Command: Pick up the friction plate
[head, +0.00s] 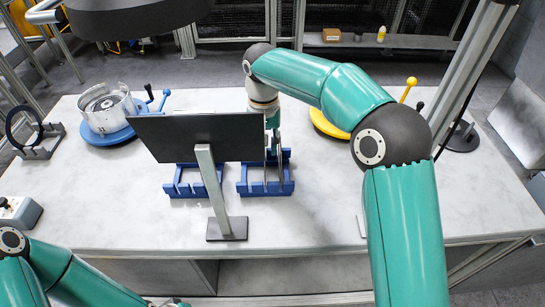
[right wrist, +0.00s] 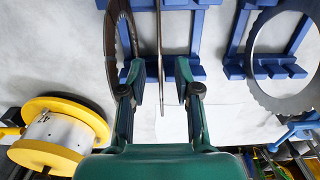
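My right gripper (right wrist: 158,75) points at a blue rack (right wrist: 215,72) in the right wrist view. It is open, its fingers apart on either side of a thin plate (right wrist: 160,45) seen edge-on, with gaps on both sides. A dark brown, rough-edged ring plate (right wrist: 111,50) stands just left of the left finger; whether they touch, I cannot tell. I cannot tell for certain which is the friction plate. In the head view the right arm reaches down behind the black screen to the blue rack (head: 265,188). My left gripper is out of view.
A black screen on a stand (head: 205,137) partly hides the racks. A second blue rack (head: 195,188) stands left; a grey toothed ring (right wrist: 256,80) shows in the wrist view. A blue-based fixture (head: 105,112) and a yellow-based one (head: 328,124) flank them. The front table is mostly clear.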

